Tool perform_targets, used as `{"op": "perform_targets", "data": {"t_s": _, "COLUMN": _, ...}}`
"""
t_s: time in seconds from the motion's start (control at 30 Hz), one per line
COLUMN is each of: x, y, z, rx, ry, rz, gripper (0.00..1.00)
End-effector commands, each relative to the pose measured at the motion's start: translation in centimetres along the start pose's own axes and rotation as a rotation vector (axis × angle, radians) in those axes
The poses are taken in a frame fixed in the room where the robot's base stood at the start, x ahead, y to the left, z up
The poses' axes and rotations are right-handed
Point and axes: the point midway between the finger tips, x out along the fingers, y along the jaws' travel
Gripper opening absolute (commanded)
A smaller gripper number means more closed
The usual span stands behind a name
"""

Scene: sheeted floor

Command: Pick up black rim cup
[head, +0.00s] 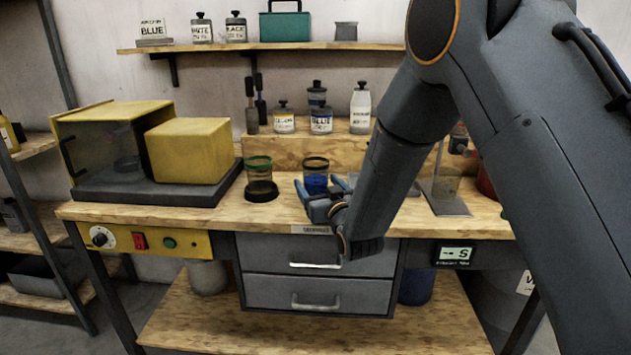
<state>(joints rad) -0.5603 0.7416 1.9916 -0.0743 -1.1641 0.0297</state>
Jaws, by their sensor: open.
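A clear cup with a black rim (315,163) and blue in its lower part stands upright on the wooden bench top. My gripper (320,184) is open in front of it, with one fingertip toward each side of the cup's lower part. The cup's base is partly hidden behind my gripper. I cannot tell whether the fingers touch the cup or how far they reach around it.
A yellow box-shaped machine (189,150) stands at the left on the bench (130,212). Labelled bottles stand on a raised wooden step (270,148) behind the cups. A metal stand (445,198) is at the right. My arm hides much of the right side.

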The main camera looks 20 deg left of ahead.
Motion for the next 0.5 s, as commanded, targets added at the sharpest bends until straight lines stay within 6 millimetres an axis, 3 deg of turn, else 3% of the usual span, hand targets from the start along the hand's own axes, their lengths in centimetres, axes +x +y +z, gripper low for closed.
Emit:
{"op": "perform_targets", "data": {"t_s": 0.2, "x": 0.03, "y": 0.0, "z": 0.04, "rx": 0.0, "ry": 0.0, "rz": 0.0, "gripper": 0.7}}
{"op": "perform_targets", "data": {"t_s": 0.5, "x": 0.03, "y": 0.0, "z": -0.04, "rx": 0.0, "ry": 0.001, "rz": 0.0, "gripper": 0.22}}
